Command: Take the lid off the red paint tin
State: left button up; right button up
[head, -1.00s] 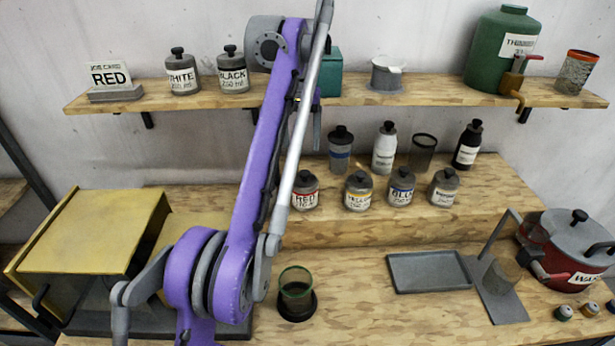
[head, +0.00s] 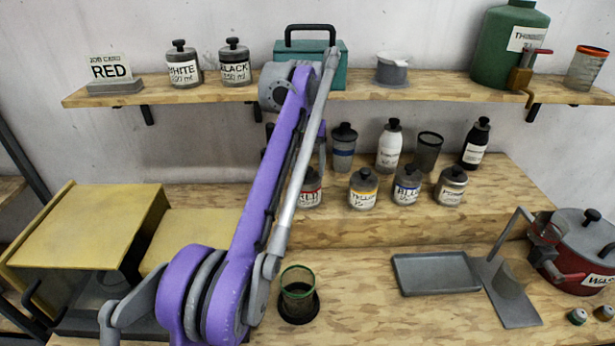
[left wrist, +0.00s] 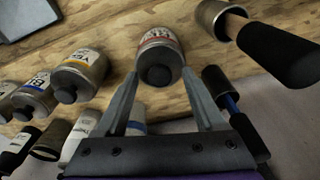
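The red paint tin (head: 310,190) stands on the raised wooden step, at the left end of a row of labelled tins. My left arm partly hides it in the head view. In the left wrist view the red tin (left wrist: 160,50) shows its red-edged label and a dark round knob (left wrist: 158,75) on its lid. My left gripper (left wrist: 160,80) is open, its two fingers apart on either side of the knob with nothing gripped. In the head view this gripper is mostly hidden behind my purple arm. My right gripper is not in view.
Yellow (head: 363,190), blue (head: 406,187) and another tin (head: 451,188) stand to the right. Bottles and cups stand behind. A dark-handled object (left wrist: 222,18) is close beside the red tin in the wrist view. A grey tray (head: 435,275) lies on the lower bench.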

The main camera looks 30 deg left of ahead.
pick_arm(q)
grip_shut()
